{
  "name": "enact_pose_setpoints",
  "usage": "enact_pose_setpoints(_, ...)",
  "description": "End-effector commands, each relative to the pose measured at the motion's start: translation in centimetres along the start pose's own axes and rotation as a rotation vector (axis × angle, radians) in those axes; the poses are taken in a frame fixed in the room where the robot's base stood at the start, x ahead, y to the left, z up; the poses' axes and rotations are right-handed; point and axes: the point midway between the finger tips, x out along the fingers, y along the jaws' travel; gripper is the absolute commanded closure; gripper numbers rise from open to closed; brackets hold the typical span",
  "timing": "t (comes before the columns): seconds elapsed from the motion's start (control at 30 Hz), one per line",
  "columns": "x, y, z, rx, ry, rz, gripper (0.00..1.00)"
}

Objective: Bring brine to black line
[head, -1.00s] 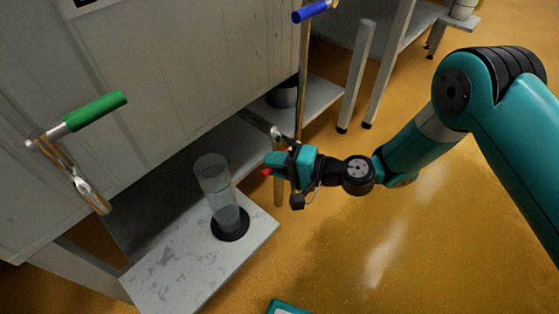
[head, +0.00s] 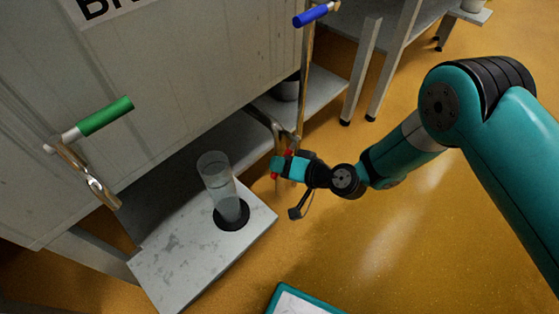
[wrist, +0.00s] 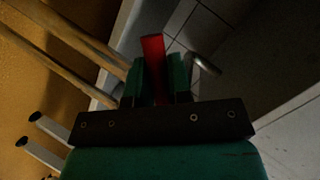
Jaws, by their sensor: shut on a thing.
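A tall clear cylinder (head: 216,175) stands upright on a black round base (head: 232,217) on a pale stone slab (head: 185,255). Its lower part looks greyer, as if it holds some liquid; I cannot make out a black line on it. My gripper (head: 278,167) is to the right of the cylinder, apart from it, beside metal pipework (head: 284,137). The wrist view shows my gripper (wrist: 158,78) shut on a red handle (wrist: 153,55), which sticks out beyond the fingers. Red also shows at the fingers in the head view.
A large pale tank (head: 170,70) with a partly seen label fills the upper left. A green-handled tap (head: 105,116) is at left, a blue-handled one (head: 316,14) at top. Grey table legs (head: 359,70) stand at the back right. Orange floor is open at right.

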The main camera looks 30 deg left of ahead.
Motion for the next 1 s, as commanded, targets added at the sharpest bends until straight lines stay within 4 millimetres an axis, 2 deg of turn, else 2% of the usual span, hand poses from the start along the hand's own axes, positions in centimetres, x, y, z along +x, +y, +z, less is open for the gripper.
enact_pose_setpoints(0.67,0.03,0.62,-0.08,-0.06,0.014,0.029,1.0)
enact_pose_setpoints(0.7,0.03,0.62,-0.08,-0.06,0.014,0.029,0.74)
enact_pose_setpoints(0.77,0.03,0.61,-0.08,-0.06,0.014,0.028,0.6)
enact_pose_setpoints(0.8,0.03,0.6,-0.08,-0.06,0.014,0.028,0.57)
enact_pose_setpoints(1.0,0.06,0.54,-0.06,-0.06,0.014,0.027,0.57)
